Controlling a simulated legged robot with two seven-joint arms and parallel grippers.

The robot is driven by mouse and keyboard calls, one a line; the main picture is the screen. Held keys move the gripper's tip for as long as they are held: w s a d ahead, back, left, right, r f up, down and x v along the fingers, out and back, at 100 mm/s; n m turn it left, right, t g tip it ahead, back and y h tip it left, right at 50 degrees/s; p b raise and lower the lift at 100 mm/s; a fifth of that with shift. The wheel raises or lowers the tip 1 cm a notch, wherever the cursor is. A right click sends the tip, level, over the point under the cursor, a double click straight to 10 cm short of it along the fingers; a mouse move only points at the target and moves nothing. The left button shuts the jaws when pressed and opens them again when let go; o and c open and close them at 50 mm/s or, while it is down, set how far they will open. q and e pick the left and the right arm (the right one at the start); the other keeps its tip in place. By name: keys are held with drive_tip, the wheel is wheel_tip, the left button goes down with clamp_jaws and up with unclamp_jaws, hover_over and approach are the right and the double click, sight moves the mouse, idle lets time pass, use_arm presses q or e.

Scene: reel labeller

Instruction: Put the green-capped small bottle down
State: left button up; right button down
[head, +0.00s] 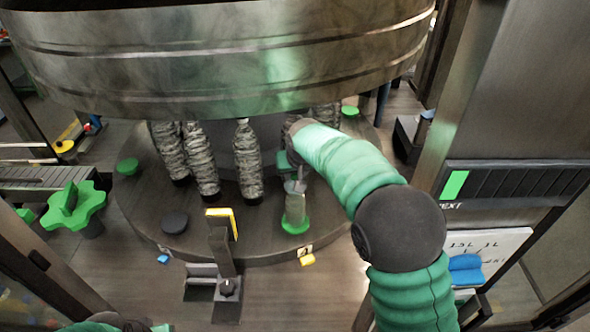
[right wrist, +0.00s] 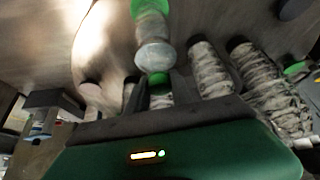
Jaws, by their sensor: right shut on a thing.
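The small bottle (head: 296,208) is clear and pale. In the head view it is upright at or just above a green round pad (head: 295,227) near the front rim of the dark round turntable (head: 215,225). Whether its base touches the pad cannot be told. My right gripper (head: 295,184) is shut on its top end. In the right wrist view the bottle (right wrist: 154,40) extends from between the fingers (right wrist: 158,90), its green cap (right wrist: 158,79) at the jaws and the green pad (right wrist: 146,8) beyond. My left gripper is not in view.
Several grey patterned columns (head: 248,160) stand behind and left of the bottle, under a large metal drum (head: 220,55). A black pad (head: 174,222) and another green pad (head: 128,167) are on the turntable. A post with a yellow top (head: 222,225) stands in front.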

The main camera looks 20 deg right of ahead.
drive_tip(key=shift+s, duration=0.1)
drive_tip(key=c, duration=1.1)
unclamp_jaws()
drive_tip(key=shift+f, duration=0.1)
drive_tip(key=b+v, duration=0.3)
drive_tip(key=v, duration=0.9)
drive_tip(key=shift+a, duration=0.1)
